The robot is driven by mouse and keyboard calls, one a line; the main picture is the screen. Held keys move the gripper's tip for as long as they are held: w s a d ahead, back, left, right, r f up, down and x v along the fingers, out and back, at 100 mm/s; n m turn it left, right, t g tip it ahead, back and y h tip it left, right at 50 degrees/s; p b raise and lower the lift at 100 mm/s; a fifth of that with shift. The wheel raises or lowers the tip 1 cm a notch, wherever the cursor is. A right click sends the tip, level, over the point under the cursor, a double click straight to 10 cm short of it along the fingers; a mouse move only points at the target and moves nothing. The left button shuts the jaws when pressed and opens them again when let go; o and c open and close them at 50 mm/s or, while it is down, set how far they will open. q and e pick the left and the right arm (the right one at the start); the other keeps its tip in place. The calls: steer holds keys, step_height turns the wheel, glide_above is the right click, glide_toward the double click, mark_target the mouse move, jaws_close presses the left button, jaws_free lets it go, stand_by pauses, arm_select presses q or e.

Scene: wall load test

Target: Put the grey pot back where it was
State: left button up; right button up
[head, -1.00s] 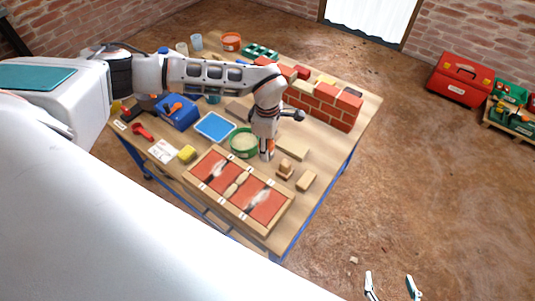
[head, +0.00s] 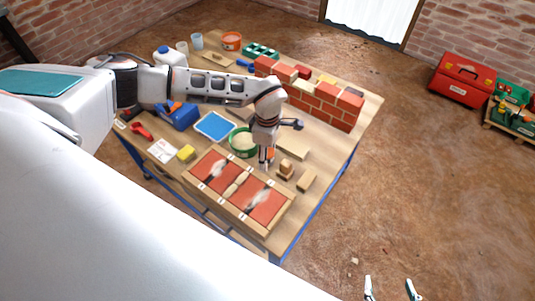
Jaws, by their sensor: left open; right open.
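I cannot make out a grey pot for certain. A pale greyish cup (head: 182,48) and a light blue cup (head: 197,41) stand at the far left of the workbench (head: 368,108), too small to tell more. My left gripper (head: 266,165) points down over the middle of the bench, between the green round sieve (head: 243,153) and the small wooden blocks, near the back edge of the framed brick panel (head: 222,170). It is open, and I see nothing held in it. My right gripper (head: 389,288) is open and empty at the bottom right, over the floor.
A small brick wall (head: 325,103) stands at the back right of the bench. Wooden blocks (head: 306,180), a blue tray (head: 214,126), a yellow sponge (head: 186,153), a white jug (head: 171,55) and an orange bucket (head: 231,41) stand around.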

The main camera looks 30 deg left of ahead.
arm_select(q)
steer(key=shift+r, duration=0.1)
step_height(320, 180, up, 11)
steer(key=shift+r+p, duration=0.1)
steer(key=shift+p, duration=0.8)
steer(key=shift+r, duration=0.45)
